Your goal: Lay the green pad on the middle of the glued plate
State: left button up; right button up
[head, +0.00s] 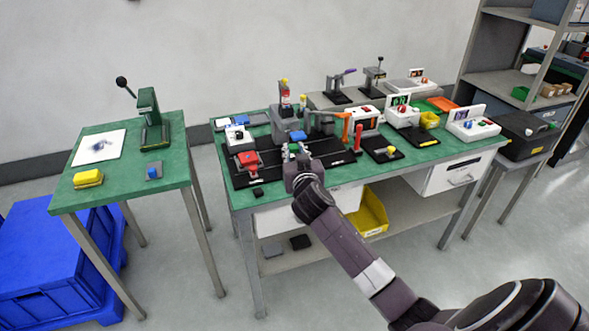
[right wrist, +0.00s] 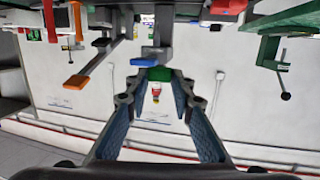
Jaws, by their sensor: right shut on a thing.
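My right gripper (head: 297,155) is over the black base on the middle table in the head view. In the right wrist view, which looks upside down, its fingers (right wrist: 157,78) are shut on a small green piece, the green pad (right wrist: 158,73), held between the fingertips. I cannot tell the glued plate apart for sure among the fixtures. A grey part with a blue end (right wrist: 144,61) shows close beside the pad in the wrist view. My left gripper is not in view.
A red fixture (head: 249,161) stands left of my right gripper. A tall grey press (head: 284,118) and an orange-handled clamp (head: 346,125) stand behind it. A green press (head: 150,122) is on the left table. The middle table's front left edge is mostly clear.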

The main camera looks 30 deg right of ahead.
notch_tip(320, 180, up, 5)
jog(key=shift+r, duration=0.1)
